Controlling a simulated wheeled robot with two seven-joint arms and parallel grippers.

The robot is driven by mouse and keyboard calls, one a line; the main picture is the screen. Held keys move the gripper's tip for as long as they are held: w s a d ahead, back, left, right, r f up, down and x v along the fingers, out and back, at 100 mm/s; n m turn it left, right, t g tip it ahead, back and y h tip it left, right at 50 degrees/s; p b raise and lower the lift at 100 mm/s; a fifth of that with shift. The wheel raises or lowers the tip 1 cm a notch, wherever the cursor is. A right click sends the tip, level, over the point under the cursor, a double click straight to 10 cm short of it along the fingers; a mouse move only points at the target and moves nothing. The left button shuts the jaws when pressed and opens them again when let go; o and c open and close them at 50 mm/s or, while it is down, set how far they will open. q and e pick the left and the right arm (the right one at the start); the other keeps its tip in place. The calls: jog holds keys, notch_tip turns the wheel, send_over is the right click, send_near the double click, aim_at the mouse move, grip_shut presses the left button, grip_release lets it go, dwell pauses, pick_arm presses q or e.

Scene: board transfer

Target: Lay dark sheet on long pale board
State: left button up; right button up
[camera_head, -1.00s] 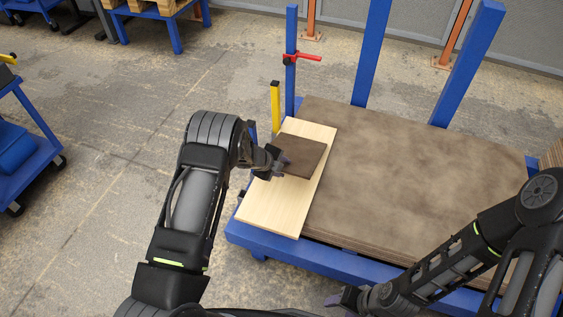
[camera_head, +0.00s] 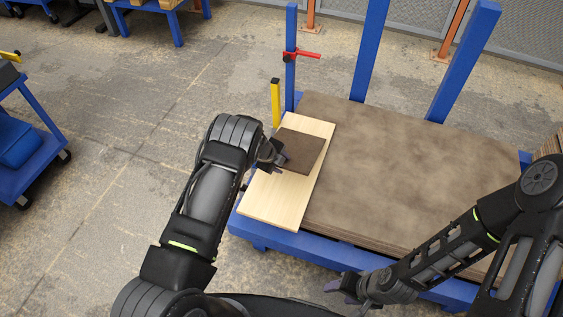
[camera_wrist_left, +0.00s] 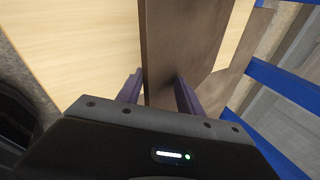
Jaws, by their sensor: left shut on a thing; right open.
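The small dark brown sheet (camera_head: 300,150) is over the upper part of the long pale board (camera_head: 275,200). My left gripper (camera_head: 279,156) is shut on the sheet's left edge. In the left wrist view the sheet (camera_wrist_left: 185,40) stands between the two fingers (camera_wrist_left: 160,92), with the pale board (camera_wrist_left: 75,45) behind it. I cannot tell whether the sheet touches the board. The pale board lies along the left edge of the large brown panel stack. My right gripper (camera_head: 350,288) is open and empty, in front of the blue frame at the lower middle.
The large brown panel stack (camera_head: 420,170) rests on a blue cart frame (camera_head: 340,257) with blue uprights (camera_head: 370,50) behind. A yellow post (camera_head: 275,103) and a red clamp handle (camera_head: 306,54) stand near the board's far end. Another blue cart (camera_head: 30,165) is at the left.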

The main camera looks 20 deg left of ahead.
pick_arm(q)
jog(key=shift+s+a+r+p, duration=0.5)
jog(key=shift+s+r+p, duration=0.1)
jog(key=shift+s+p, duration=0.25)
jog(key=shift+s+a, duration=0.15)
jog(key=shift+s, duration=0.3)
jog(key=s, duration=0.1)
jog(key=s+a+r, duration=0.1)
jog(key=shift+s+a+r+p, duration=0.1)
jog(key=shift+s+a+p, duration=0.1)
jog(key=shift+s+p, duration=0.2)
jog(key=shift+o, duration=0.4)
